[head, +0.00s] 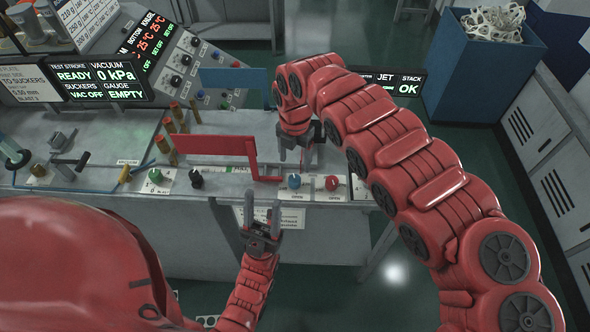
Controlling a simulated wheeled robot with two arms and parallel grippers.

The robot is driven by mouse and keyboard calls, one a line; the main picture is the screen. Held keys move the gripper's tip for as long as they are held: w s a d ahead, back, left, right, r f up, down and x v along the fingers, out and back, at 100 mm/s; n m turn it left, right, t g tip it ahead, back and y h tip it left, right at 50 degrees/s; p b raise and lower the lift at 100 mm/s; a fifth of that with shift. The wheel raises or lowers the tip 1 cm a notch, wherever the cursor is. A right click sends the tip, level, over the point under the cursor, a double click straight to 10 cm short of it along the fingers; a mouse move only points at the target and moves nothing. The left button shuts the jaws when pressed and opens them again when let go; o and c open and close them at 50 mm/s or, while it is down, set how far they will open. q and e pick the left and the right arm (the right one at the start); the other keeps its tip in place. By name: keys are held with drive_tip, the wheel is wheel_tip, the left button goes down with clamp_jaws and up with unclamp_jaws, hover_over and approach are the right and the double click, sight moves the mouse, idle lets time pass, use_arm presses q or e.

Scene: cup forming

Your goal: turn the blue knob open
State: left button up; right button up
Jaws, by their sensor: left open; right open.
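The blue knob (294,181) sits on the front strip of the grey bench, on a white label plate. A red knob (331,183) is just to its right. My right gripper (294,158) reaches down from above, with its fingers apart. Its tips appear just above and behind the blue knob in the picture; I cannot tell the exact gap. My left gripper (261,207) is in front of the bench edge, low and left of the blue knob, pointing up, open and empty.
A red flag-like panel (216,145) with a bent red bar stands left of the blue knob. A black knob (196,179) and green knob (155,175) are further left. A blue bin (470,75) of white pieces stands at the back right. Screens (105,78) stand at the left.

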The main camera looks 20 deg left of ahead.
sight(295, 178)
wheel_tip(295, 178, down, 7)
drive_tip(key=shift+s+f+p, duration=0.1)
drive_tip(key=shift+s+p, duration=0.05)
drive_tip(key=shift+p, duration=0.9)
drive_tip(key=shift+f, duration=0.55)
drive_tip(key=shift+r, duration=0.1)
clamp_jaws()
